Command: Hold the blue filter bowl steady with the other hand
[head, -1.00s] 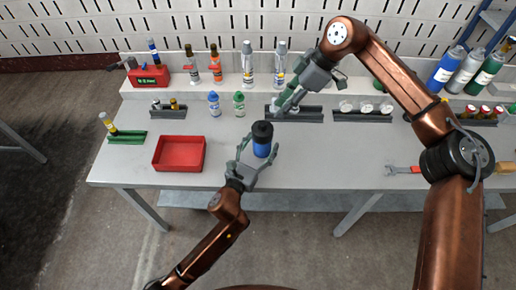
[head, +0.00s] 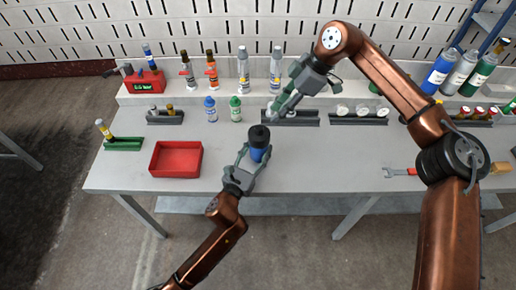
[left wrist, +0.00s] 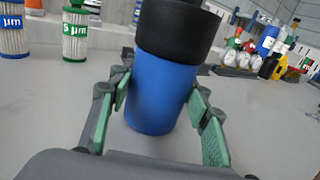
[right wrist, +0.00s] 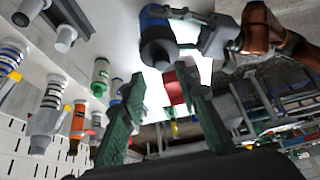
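The blue filter bowl (head: 259,153) with a black cap (head: 259,136) stands upright on the grey table. In the left wrist view the bowl (left wrist: 160,95) stands between the fingers of my left gripper (head: 253,163). The green pads (left wrist: 160,112) are on both sides of it, with narrow gaps; fingertip contact is not clear. My right gripper (head: 280,110) is open, above and behind the bowl, near a dark rack. In the right wrist view its pads (right wrist: 168,110) are apart with nothing between them. The bowl (right wrist: 158,40) shows beyond them.
A red tray (head: 152,160) lies left of the bowl. Small blue-capped (head: 210,110) and green-capped (head: 235,109) filters stand behind it. Dark racks (head: 358,120) and a shelf with bottles line the back. A wrench (head: 400,172) lies at right. The front middle table is clear.

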